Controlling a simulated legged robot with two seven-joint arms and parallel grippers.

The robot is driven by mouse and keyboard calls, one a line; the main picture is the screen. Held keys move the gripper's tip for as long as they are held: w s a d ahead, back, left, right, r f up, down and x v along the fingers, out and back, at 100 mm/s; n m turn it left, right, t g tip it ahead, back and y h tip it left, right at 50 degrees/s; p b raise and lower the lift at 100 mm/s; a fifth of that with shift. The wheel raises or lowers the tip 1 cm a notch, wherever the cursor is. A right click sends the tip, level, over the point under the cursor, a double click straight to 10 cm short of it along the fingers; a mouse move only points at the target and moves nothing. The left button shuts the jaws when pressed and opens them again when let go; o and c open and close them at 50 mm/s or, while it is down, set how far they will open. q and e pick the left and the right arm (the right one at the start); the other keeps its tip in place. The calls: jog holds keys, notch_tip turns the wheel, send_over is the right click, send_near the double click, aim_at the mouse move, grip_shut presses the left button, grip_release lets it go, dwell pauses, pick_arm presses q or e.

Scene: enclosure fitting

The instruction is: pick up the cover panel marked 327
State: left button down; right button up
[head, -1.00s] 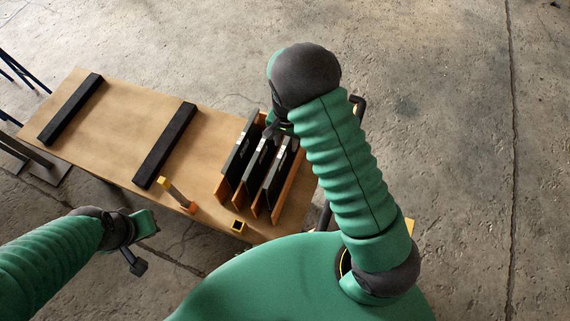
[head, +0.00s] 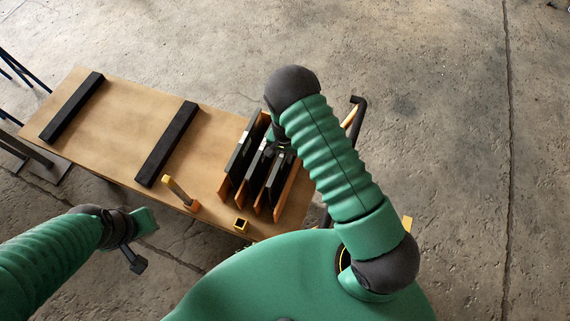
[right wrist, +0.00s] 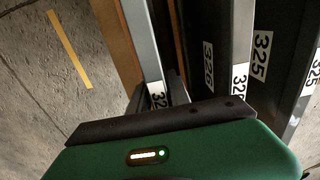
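Several dark cover panels stand upright in a wooden rack (head: 291,190) at the table's right end. In the right wrist view, my right gripper (right wrist: 156,100) is over a panel (right wrist: 142,35) at the left of the row, its fingers on either side of the upper edge. That panel's label starts with 32; its last digit is hidden. This looks like the rightmost panel (head: 273,188) in the head view. Whether the fingers press on it is unclear. Beside it stand panels marked 326 (right wrist: 208,62) and 325 (right wrist: 263,52). My left gripper (head: 140,240) is away from the table, holding nothing visible.
The brown table (head: 130,125) carries two black bars (head: 168,143). A dark bent rail (head: 358,115) is right of the rack.

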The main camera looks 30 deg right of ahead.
jog(key=shift+a+r, duration=0.15)
jog(key=shift+a, duration=0.4)
grip_shut()
jog(key=shift+d, duration=0.55)
jog(key=shift+a, duration=0.25)
